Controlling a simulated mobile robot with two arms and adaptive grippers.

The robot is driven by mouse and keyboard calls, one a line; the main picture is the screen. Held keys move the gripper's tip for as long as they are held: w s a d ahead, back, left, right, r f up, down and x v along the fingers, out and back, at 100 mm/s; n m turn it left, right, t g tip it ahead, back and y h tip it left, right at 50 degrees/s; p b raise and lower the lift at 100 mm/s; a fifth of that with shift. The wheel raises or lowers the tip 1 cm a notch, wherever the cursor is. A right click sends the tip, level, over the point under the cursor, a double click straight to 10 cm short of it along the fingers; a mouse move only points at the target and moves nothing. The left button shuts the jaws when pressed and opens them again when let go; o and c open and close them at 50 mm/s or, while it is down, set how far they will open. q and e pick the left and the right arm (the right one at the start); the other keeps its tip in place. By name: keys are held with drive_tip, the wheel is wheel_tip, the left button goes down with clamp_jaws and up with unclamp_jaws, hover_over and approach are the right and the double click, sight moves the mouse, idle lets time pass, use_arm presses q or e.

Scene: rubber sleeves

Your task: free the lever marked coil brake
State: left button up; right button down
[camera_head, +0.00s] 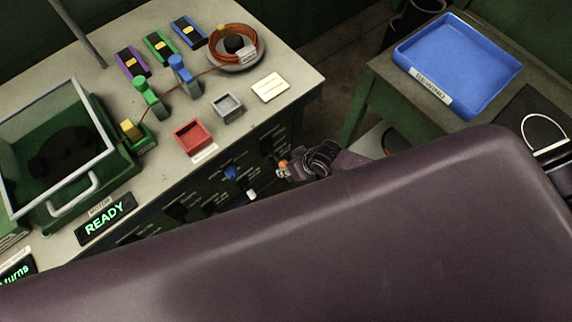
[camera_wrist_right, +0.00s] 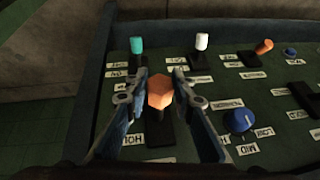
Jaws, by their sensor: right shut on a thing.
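The front panel (camera_wrist_right: 235,85) carries several levers and knobs with white labels. I cannot make out which label reads coil brake. My right gripper (camera_head: 287,172) is at this panel, on the front of the bench. In the right wrist view its two fingers are on either side of an orange-capped lever (camera_wrist_right: 160,90), shut on it. A second orange-capped lever (camera_wrist_right: 264,47) stands tilted farther right. A white-capped lever (camera_wrist_right: 201,42) and a teal-capped lever (camera_wrist_right: 136,46) stand behind. A blue knob (camera_wrist_right: 239,121) is right of the gripper. My left gripper is not in view.
The bench top (camera_head: 230,140) holds a red tray (camera_head: 194,137), a grey tray (camera_head: 228,105), a coil of orange cable (camera_head: 232,45) and a glass-walled box (camera_head: 60,130). A READY display (camera_head: 105,220) is at its front. A blue tray (camera_head: 458,62) is on the right table. My arm hides the foreground.

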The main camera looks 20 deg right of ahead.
wheel_tip(320, 180, down, 6)
drive_tip(key=w+t+y+b, duration=0.1)
drive_tip(key=t+y+b, duration=0.1)
drive_tip(key=t+b, duration=0.4)
drive_tip(key=shift+w+a+n+t+y+b, duration=0.15)
drive_tip(key=shift+a+n+t+y+b, duration=0.15)
drive_tip(key=shift+b, duration=2.5)
drive_tip(key=shift+f, duration=0.1)
drive_tip(key=c, duration=1.6)
unclamp_jaws()
drive_tip(key=shift+w, duration=0.1)
drive_tip(key=v, duration=1.2)
drive_tip(key=shift+d, duration=0.1)
